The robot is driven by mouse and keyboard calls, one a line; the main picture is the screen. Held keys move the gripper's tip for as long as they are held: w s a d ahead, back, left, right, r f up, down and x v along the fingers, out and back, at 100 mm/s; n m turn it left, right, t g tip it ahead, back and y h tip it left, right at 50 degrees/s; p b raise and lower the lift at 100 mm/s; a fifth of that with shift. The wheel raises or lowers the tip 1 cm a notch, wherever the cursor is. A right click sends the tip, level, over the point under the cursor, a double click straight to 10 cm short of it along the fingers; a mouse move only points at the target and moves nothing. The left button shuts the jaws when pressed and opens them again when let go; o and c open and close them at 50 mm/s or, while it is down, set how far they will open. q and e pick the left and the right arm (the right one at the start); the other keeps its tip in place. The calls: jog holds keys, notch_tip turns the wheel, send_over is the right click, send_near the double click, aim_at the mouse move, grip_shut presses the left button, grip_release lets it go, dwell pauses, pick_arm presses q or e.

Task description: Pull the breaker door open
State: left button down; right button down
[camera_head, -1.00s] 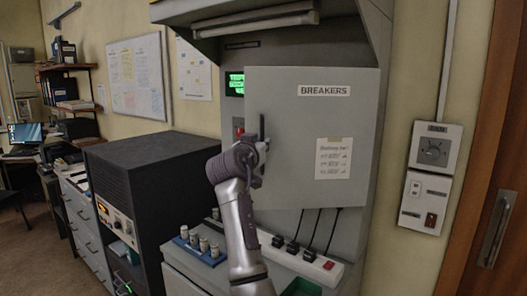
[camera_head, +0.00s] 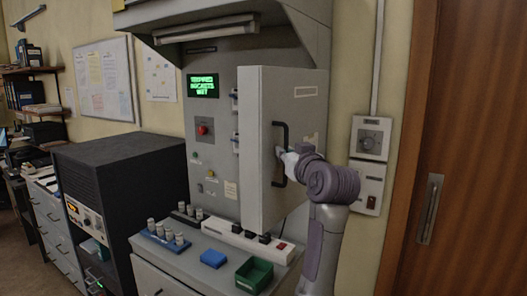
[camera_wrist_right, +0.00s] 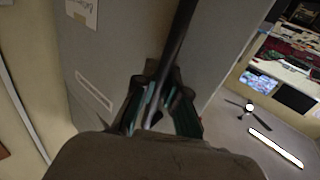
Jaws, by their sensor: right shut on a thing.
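The grey breaker door (camera_head: 254,130) stands swung out from the grey cabinet, hinged on its right side. Its black vertical bar handle (camera_head: 284,150) is on the door's outer face near the free edge. My right gripper (camera_head: 286,155) is shut on the handle. In the right wrist view the dark handle bar (camera_wrist_right: 180,40) runs down between the fingers (camera_wrist_right: 157,108), with the door face (camera_wrist_right: 125,65) behind. The left gripper is not in view.
The exposed panel has a green display (camera_head: 203,86) and a red button (camera_head: 203,130). Below the door are a white power strip (camera_head: 245,240), a blue box (camera_head: 214,258) and a green tray (camera_head: 254,275). A black rack unit (camera_head: 130,185) stands left. A wooden door (camera_head: 455,150) is at right.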

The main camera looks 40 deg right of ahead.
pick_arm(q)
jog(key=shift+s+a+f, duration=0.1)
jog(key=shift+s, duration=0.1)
pick_arm(e)
jog(key=shift+s+d+n+t+y, duration=0.15)
jog(key=shift+s+d+n+y, duration=0.3)
jog(key=shift+s+d, duration=0.35)
jog(key=shift+s+d+n+t+y, duration=0.15)
jog(key=shift+s+d+n+y, duration=0.1)
jog(key=shift+s+d+y, duration=0.5)
jog(key=shift+s+a, duration=0.1)
jog(key=shift+s, duration=0.05)
jog(key=c, duration=1.2)
grip_release()
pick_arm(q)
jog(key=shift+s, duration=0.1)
pick_arm(e)
jog(key=s+a, duration=0.2)
jog(key=s, duration=0.9)
jog(key=shift+s, duration=0.4)
jog(key=shift+f, duration=0.15)
